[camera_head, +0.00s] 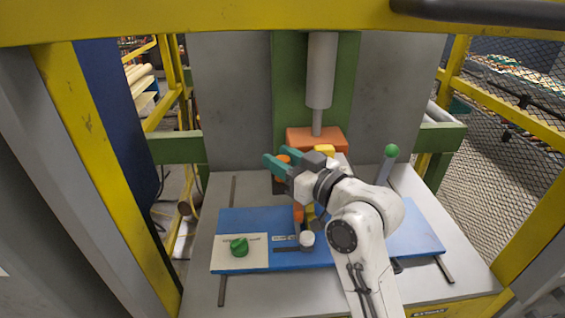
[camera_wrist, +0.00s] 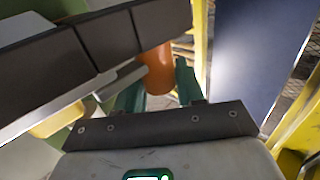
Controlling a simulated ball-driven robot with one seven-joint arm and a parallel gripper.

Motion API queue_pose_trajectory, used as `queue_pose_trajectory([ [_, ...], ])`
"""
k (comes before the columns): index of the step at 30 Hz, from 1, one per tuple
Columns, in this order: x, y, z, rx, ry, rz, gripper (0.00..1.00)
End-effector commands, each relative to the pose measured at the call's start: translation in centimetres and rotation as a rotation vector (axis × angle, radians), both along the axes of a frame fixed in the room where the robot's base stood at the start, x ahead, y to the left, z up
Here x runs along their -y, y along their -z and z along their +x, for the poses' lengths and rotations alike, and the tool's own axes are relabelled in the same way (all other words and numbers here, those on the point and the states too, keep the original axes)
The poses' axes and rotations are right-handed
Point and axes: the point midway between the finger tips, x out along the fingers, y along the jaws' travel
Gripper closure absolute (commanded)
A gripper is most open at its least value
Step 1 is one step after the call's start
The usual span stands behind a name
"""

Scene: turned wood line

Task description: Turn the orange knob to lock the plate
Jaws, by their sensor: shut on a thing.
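The orange knob (camera_head: 283,154) is at the left of the press head, above the blue plate (camera_head: 245,217). My gripper (camera_head: 276,165) reaches it from the right, with its teal fingers on either side of the knob. In the wrist view, the orange knob (camera_wrist: 158,70) is an upright cylinder between the two fingers of my gripper (camera_wrist: 157,84), which is shut on it. The blue plate lies flat on the grey table, partly covered by my arm.
An orange press head (camera_head: 305,137) under a grey cylinder (camera_head: 321,72) stands close to my gripper. A green knob (camera_head: 239,246) on a pale panel and a green-topped lever (camera_head: 390,151) flank my arm. Yellow frame posts (camera_head: 105,165) bound the left side.

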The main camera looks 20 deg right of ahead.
Motion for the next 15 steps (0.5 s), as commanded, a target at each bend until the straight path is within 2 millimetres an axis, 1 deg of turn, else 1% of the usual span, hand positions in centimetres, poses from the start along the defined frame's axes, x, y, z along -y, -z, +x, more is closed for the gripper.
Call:
queue_pose_trajectory([
  [1, 0.16, 0.38, 0.04, 0.004, -0.02, 0.001, 0.93],
  [7, 0.12, 0.24, 0.02, 0.003, -0.096, -0.002, 0.93],
  [15, 0.01, 0.04, -0.04, 0.001, -0.112, -0.002, 0.93],
])
